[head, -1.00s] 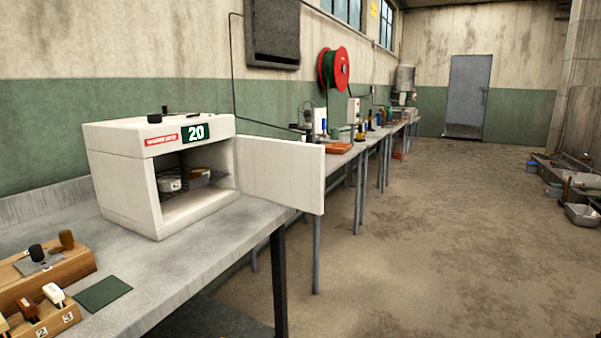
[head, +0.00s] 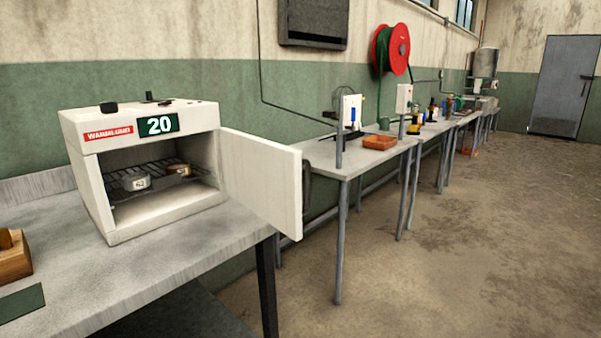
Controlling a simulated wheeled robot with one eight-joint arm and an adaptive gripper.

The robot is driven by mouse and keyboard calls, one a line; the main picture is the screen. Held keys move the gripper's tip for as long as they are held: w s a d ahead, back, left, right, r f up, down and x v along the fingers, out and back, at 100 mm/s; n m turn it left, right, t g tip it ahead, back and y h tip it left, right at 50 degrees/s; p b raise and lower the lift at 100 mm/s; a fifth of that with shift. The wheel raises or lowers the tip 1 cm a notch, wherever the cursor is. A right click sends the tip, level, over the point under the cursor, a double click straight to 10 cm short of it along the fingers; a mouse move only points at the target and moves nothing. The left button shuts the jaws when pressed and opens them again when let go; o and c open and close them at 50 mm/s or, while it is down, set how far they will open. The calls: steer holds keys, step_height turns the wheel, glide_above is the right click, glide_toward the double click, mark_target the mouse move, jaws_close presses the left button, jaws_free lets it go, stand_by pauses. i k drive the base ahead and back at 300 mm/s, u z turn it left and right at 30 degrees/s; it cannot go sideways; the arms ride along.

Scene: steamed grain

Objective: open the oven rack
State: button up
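The white oven (head: 150,222) stands on the near grey bench at the left, with a green display reading 20. Its door (head: 264,185) is swung open to the right. The dark wire rack (head: 130,172) is inside the oven chamber, and its front does not visibly stick out past the opening. A small white dish (head: 137,184) and a brownish dish (head: 179,171) sit on the rack. My gripper is not in view.
A wooden block (head: 13,258) and a dark green mat (head: 20,302) lie on the near bench (head: 140,270). A second bench (head: 345,168) with an orange tray (head: 380,142) stands beyond the door. The floor (head: 430,270) at the right is clear.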

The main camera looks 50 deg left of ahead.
mark_target(170, 180)
steer(key=i, duration=1.6)
steer(key=u, duration=3.95)
steer(key=i, duration=1)
steer(key=z, duration=0.05)
